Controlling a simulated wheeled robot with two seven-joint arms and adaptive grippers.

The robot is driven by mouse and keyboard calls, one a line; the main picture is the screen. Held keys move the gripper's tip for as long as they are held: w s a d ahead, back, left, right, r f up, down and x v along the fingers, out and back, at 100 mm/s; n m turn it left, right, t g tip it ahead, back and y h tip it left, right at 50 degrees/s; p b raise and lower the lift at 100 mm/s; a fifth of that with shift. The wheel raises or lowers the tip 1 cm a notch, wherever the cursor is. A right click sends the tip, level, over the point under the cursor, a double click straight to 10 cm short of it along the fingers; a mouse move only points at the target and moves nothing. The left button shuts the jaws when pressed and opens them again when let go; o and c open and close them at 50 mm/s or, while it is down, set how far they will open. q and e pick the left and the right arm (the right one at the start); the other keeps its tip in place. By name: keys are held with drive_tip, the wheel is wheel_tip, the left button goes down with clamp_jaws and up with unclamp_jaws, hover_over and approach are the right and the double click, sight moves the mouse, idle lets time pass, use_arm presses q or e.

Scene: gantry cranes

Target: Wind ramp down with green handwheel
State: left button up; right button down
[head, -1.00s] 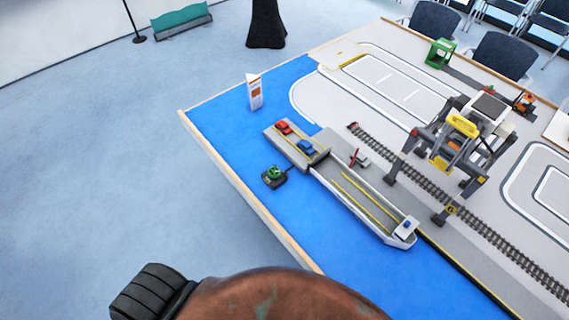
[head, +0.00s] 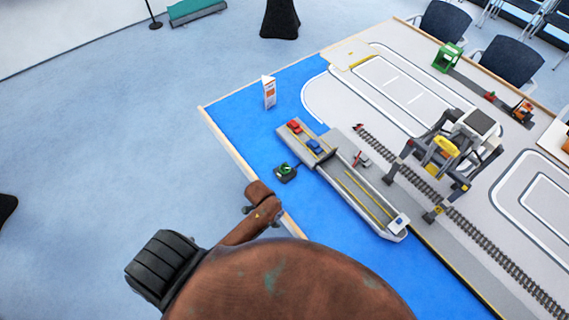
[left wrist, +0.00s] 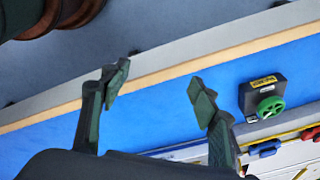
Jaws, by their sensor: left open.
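The green handwheel (head: 284,167) sits on a small dark box (head: 288,176) on the blue water area, beside the ramp. In the left wrist view the handwheel (left wrist: 270,107) and its box (left wrist: 262,92) with a yellow label are right of my left gripper (left wrist: 158,85), which is open and empty. The ramp (head: 304,140) carries a red car (head: 294,126) and a blue car (head: 314,146) and adjoins the white-edged ship (head: 362,200). In the head view my left arm reaches the table's near edge; its gripper's fingers are not clear there. My right gripper is out of view.
A gantry crane (head: 447,150) straddles the track (head: 420,185) to the right of the ship. A white and orange sign (head: 269,92) stands near the table's left corner. The wooden table rim (head: 226,142) borders the blue area, which is mostly clear.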

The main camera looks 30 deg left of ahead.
use_arm(q)
drive_tip(key=w+m, duration=0.1)
drive_tip(key=w, duration=0.1)
drive_tip(key=w+m, duration=0.4)
drive_tip(key=shift+d+g, duration=0.4)
drive_tip(key=w+a+m+g, duration=0.1)
drive_tip(key=w+a+m, duration=0.1)
drive_tip(key=w+m, duration=0.4)
wheel_tip(320, 180, up, 5)
drive_tip(key=m+y, duration=0.1)
drive_tip(key=m, duration=0.4)
hover_over(285, 168)
drive_tip(key=shift+s+f+g, duration=0.1)
drive_tip(key=shift+g, duration=0.2)
drive_tip(key=shift+f+m, duration=0.1)
drive_tip(key=shift+m, duration=0.2)
wheel_tip(285, 168, down, 7)
drive_tip(key=shift+f, duration=0.2)
drive_tip(key=shift+c, duration=0.2)
drive_tip(key=c, duration=1.1)
